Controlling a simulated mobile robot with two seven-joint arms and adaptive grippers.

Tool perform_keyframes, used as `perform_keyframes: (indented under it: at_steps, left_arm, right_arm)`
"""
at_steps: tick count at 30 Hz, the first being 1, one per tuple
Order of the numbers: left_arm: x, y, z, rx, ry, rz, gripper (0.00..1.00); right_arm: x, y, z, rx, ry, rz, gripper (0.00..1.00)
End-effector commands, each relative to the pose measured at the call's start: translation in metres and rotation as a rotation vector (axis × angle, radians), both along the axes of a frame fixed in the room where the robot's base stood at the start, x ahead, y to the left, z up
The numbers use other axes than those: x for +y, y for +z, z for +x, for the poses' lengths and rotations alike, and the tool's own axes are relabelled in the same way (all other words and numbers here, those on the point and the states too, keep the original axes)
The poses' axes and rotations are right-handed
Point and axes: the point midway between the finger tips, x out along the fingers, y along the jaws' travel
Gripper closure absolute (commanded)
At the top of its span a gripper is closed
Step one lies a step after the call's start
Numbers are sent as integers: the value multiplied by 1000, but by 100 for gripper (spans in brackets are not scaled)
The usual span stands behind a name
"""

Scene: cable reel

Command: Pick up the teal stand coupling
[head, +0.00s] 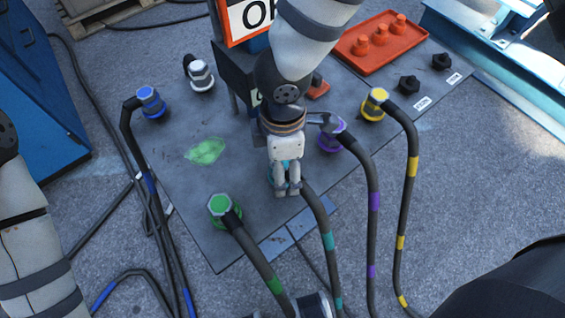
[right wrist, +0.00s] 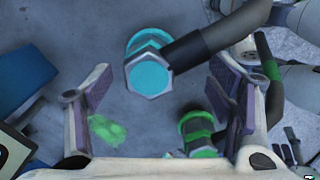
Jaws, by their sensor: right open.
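The teal coupling (right wrist: 150,72) shows in the right wrist view with its teal hexagonal face toward the camera and a black elbow leading off to the upper right. My right gripper (right wrist: 160,66) is open, with one finger on each side of the coupling in this view; I see no contact. In the head view my right gripper (head: 287,190) points down over the coupling and hides most of it. The teal-banded cable (head: 328,240) runs from there toward the bottom. My left arm (head: 35,245) shows at the left edge, but its gripper is out of view.
A green coupling (head: 220,207) stands left of my right gripper, a purple one (head: 330,139) right of it. A yellow (head: 374,104), a blue (head: 151,101) and a white coupling (head: 200,75) stand farther off. A red tray (head: 350,47) and a green patch (head: 206,151) lie on the plate.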

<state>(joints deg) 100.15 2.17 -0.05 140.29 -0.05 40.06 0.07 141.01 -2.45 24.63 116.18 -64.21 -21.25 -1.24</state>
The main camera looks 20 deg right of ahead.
Motion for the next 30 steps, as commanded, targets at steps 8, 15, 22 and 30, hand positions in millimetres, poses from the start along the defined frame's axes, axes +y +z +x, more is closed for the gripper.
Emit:
perform_keyframes:
  at_steps: [8,15,22,30]
  left_arm:
    - [0,-2,-1,5,0,0,46]
    - [0,-1,-1,4,-1,0,46]
    - [0,-1,-1,4,-1,0,46]
    - [0,7,7,-23,0,0,46]
  right_arm:
    - [0,-8,1,-2,-1,1,25]
    - [0,-8,1,-3,0,0,77]
    - [0,-7,2,-5,0,1,79]
    - [0,27,3,-13,-3,4,79]
